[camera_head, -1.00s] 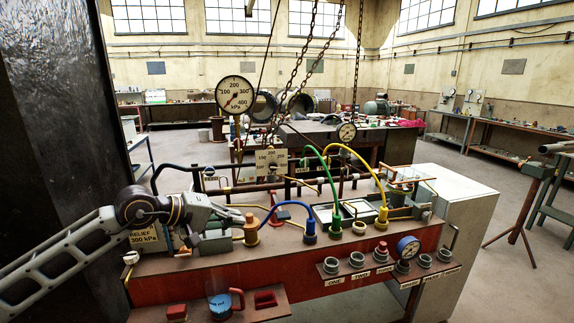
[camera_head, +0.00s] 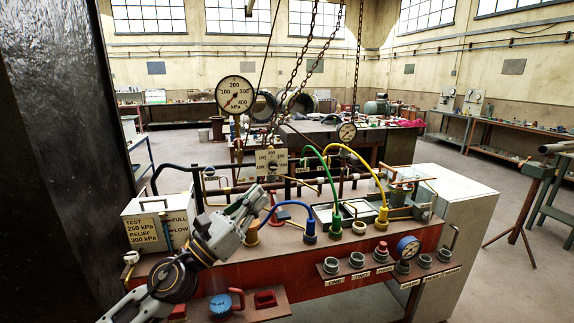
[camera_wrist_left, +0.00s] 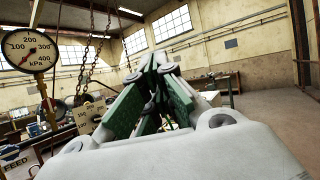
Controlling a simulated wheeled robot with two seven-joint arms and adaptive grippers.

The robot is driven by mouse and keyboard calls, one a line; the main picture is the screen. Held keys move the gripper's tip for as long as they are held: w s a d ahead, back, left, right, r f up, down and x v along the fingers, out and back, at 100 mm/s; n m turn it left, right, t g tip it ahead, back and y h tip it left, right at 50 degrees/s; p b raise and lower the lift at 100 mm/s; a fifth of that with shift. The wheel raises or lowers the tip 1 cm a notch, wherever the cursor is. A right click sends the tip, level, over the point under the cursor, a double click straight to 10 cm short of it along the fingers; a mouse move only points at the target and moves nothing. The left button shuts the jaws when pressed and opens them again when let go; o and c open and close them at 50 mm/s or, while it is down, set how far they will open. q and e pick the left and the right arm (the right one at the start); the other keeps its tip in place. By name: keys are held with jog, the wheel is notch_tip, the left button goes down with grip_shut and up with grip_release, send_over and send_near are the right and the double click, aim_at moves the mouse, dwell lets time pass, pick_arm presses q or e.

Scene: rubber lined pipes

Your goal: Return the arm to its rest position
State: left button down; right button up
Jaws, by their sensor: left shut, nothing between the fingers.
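My left arm comes in from the bottom left in the head view. My right gripper is not in view.
The bench (camera_head: 300,263) carries blue, green and yellow hoses (camera_head: 284,206), fittings and a labelled test box (camera_head: 156,222). A blue-topped jug (camera_head: 222,304) stands on the front shelf below my arm. A large gauge (camera_head: 235,95) rises behind. Chains (camera_head: 309,60) hang beyond.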

pick_arm(q)
jog(key=a+f+n+y, duration=0.7)
jog(key=f+n+y, duration=0.25)
jog(key=n, duration=0.55)
jog(key=a+f+n+y, duration=0.8)
jog(key=f+n, duration=0.3)
jog(key=n, duration=0.5)
jog(key=s+f+n+g+h, duration=0.1)
jog(key=s+f+n+g, duration=1.1)
jog(key=s+f, duration=1.1)
jog(key=s+f+g, duration=0.1)
jog(key=s+f, duration=0.1)
jog(key=f, duration=1.5)
jog(key=s+f+g, duration=0.1)
jog(key=s+f, duration=0.1)
jog(key=f, duration=1.4)
jog(key=s+a+f, duration=0.3)
jog(key=s+f, duration=0.6)
jog(key=s, duration=0.1)
jog(key=s+a+f+m+g, duration=0.1)
jog(key=s+a+f, duration=0.1)
jog(key=s+f, duration=0.7)
jog(key=shift+s+a+f, duration=0.4)
jog(key=shift+s, duration=0.65)
